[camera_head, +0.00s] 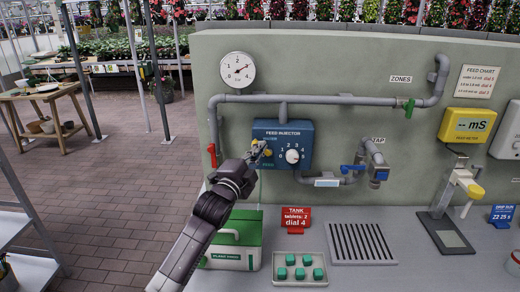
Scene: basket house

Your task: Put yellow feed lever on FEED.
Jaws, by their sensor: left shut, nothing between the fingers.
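The blue feed injector panel (297,135) is fixed to the grey-green wall. It carries a white dial (292,156) with numbers around it. A small yellow part, likely the yellow feed lever (268,153), shows at the panel's left side, right at my left gripper's fingertips. My left gripper (260,150) is shut with nothing between its fingers, and it partly hides the lever and its labels. I cannot tell whether it touches the lever or where the lever points. My right gripper is not in view.
Grey pipes with a red valve handle (212,156) and a green one (409,105) run around the panel. A blue tap (378,172) is to the right. Below stand a green plant food box (236,228), a red tank sign (296,219) and a tablet tray (300,282).

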